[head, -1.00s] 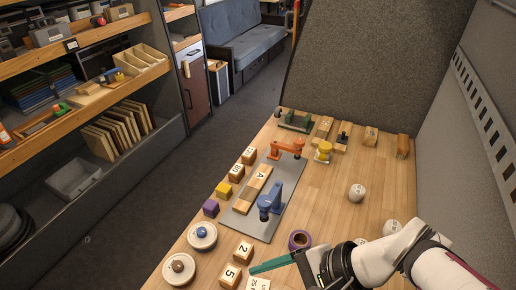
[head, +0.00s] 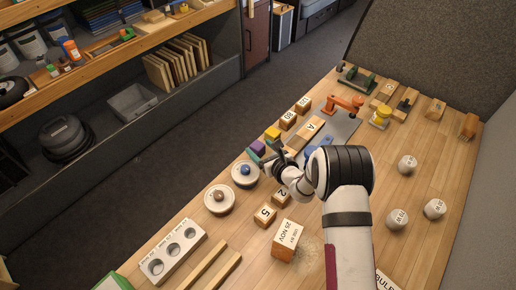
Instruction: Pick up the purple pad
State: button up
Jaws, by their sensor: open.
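The purple pad (head: 257,147) looks like a small purple block on the wooden table, near its left edge. It sits just in front of a yellow block (head: 272,134). My gripper (head: 263,153) is open, with its teal fingers reaching to the purple pad from the right and near side. One finger lies at the pad's near left and the other at its right. Whether either finger touches it, I cannot tell. My wrist and arm hide the part of the table behind them.
Two round white items with knobs, one blue (head: 245,172) and one brown (head: 218,198), stand close to my gripper. A grey plate (head: 345,128) with an orange clamp (head: 345,104) and blue clamp lies beyond. Numbered wooden blocks (head: 265,215) stand nearer.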

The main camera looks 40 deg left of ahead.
aim_at(254, 143)
jog(key=x, duration=0.6)
jog(key=shift+r, duration=0.1)
jog(key=c, duration=1)
